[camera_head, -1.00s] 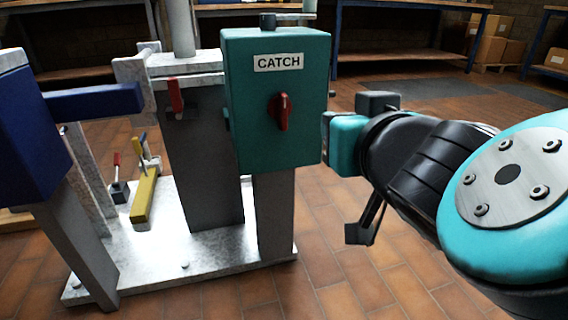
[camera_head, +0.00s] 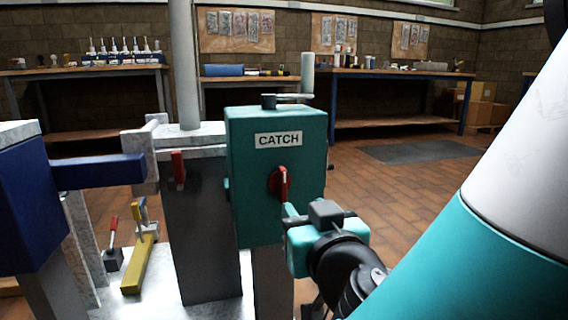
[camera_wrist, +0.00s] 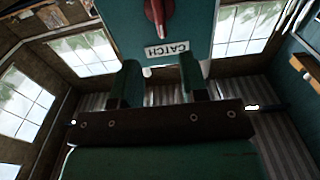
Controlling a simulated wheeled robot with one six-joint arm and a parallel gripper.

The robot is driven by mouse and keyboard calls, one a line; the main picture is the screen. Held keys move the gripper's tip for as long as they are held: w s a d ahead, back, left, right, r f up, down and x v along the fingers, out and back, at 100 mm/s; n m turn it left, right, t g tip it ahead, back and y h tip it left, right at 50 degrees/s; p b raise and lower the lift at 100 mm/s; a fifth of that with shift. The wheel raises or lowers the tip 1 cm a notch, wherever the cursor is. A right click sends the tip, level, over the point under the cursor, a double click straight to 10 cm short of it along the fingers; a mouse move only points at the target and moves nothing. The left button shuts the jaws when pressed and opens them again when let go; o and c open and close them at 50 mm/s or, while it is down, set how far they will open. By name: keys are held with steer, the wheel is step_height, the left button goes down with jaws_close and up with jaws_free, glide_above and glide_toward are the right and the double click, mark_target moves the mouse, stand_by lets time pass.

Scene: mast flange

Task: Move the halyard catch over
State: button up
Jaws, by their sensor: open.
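The teal box labelled CATCH (camera_head: 250,205) stands on a post in the middle of the head view, and it also shows upside down in the wrist view (camera_wrist: 188,22). A red knob (camera_head: 279,183) sits on its front face below the label, its grip roughly upright. The knob shows at the top edge of the wrist view (camera_wrist: 158,12). My gripper (camera_head: 291,212) is just in front of the box, low and right of the knob. In the wrist view its two fingers (camera_wrist: 160,78) are apart with nothing between them, and the knob lies beyond their tips.
A blue box (camera_head: 30,200) with a blue bar (camera_head: 98,172) stands at the left. A small red lever (camera_head: 178,170) is on the grey mast post. A yellow lever (camera_head: 138,265) lies low on the base. A crank handle (camera_head: 306,78) rises above the teal box. Floor right of the box is open.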

mark_target(284, 185)
steer(key=p+x, duration=0.1)
steer(key=x, duration=1)
steer(key=shift+w+a, duration=0.1)
steer(key=shift+w, duration=0.05)
jaws_close()
